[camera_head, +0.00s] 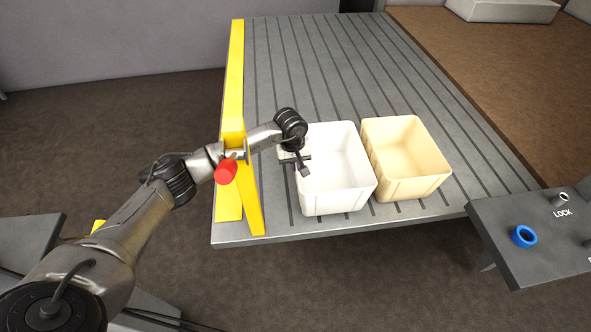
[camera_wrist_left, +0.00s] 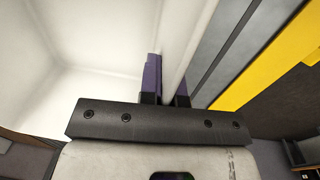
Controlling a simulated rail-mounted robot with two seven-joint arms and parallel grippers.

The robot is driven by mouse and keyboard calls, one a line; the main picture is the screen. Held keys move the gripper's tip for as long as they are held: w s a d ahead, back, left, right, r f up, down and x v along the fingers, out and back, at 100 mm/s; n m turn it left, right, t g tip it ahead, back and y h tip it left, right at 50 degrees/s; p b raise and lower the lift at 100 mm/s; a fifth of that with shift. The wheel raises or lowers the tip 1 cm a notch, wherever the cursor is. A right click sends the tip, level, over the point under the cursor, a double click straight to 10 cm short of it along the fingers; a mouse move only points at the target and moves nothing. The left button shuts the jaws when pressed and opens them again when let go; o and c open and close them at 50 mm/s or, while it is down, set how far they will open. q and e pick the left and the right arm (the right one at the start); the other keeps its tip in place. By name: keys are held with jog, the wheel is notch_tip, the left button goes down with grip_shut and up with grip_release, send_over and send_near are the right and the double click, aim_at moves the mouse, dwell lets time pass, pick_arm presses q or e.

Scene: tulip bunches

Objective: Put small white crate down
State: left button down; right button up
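The small white crate (camera_head: 338,196) is upright and empty on the grey grooved table, near its front edge. From this angle I cannot tell whether its base fully touches the table. My left gripper (camera_head: 303,168) is at the crate's left wall. In the left wrist view, the fingers of my left gripper (camera_wrist_left: 167,92) stand on both sides of the white crate's wall (camera_wrist_left: 180,45), one inside and one outside, closed on it. My right gripper is not in view.
A cream crate (camera_head: 408,186) stands close on the right of the white one. A yellow rail (camera_head: 235,85) runs along the left edge of the grooved table (camera_head: 300,60), with a red knob (camera_head: 226,172) near its front. A panel with a blue ring (camera_head: 523,236) is at the right. The table behind the crates is clear.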

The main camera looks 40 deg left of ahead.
pick_arm(q)
jog(key=shift+f, duration=0.9)
jog(key=c, duration=1.8)
grip_release()
jog(key=shift+f+b, duration=0.25)
jog(key=shift+b, duration=0.05)
jog(key=o, duration=0.5)
jog(key=shift+r, duration=0.1)
